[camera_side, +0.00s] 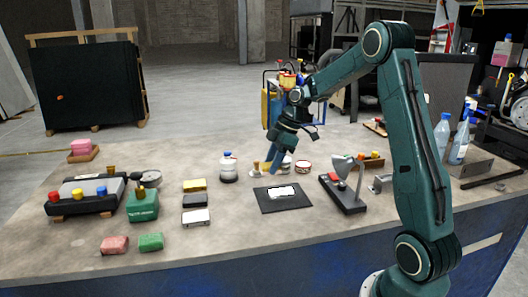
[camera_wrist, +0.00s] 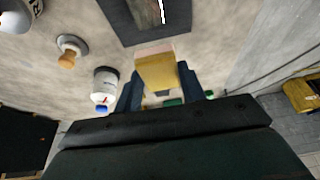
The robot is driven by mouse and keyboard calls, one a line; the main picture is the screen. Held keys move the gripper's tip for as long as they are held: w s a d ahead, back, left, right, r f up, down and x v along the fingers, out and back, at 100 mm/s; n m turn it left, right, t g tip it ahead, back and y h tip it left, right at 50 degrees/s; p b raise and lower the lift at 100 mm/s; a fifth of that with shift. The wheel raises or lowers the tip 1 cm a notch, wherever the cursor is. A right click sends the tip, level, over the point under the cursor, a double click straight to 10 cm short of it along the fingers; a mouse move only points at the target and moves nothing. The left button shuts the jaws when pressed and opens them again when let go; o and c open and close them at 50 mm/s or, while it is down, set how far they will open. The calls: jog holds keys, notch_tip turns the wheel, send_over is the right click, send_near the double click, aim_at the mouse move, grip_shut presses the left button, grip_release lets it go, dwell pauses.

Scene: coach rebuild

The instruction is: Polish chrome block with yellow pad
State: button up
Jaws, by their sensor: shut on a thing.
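My gripper (camera_side: 270,166) is shut on the yellow pad (camera_wrist: 157,68), which sits between its two fingers in the wrist view. The gripper is above the table, behind the dark mat in the side view. The chrome block (camera_side: 282,192) lies on the dark mat (camera_side: 271,207) and looks bright white and silver. In the wrist view, the mat (camera_wrist: 122,18) is at the top edge with a bright strip of the block (camera_wrist: 162,10) on it. The pad is apart from the block in the wrist view. In the side view, the pad is hard to make out at the fingertips.
A white bottle (camera_side: 228,168) and a wooden-knobbed item (camera_wrist: 67,48) stand close to my gripper. A lamp-like fixture (camera_side: 343,185) stands right of the mat. Yellow, dark and white blocks (camera_side: 196,217) line up to its left. Pink and green sponges (camera_side: 150,242) lie near the front edge.

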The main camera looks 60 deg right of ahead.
aim_at(291, 191)
jog(key=shift+f, duration=0.15)
jog(key=shift+f, duration=3.8)
jog(key=shift+s+d+f, duration=0.15)
jog(key=shift+s+d, duration=0.6)
jog(key=shift+d, duration=0.05)
jog(key=shift+c, duration=0.4)
jog(key=shift+s+d, duration=1.85)
jog(key=shift+s, duration=0.05)
jog(key=shift+w+a, duration=2.65)
jog(key=shift+r, duration=4.1)
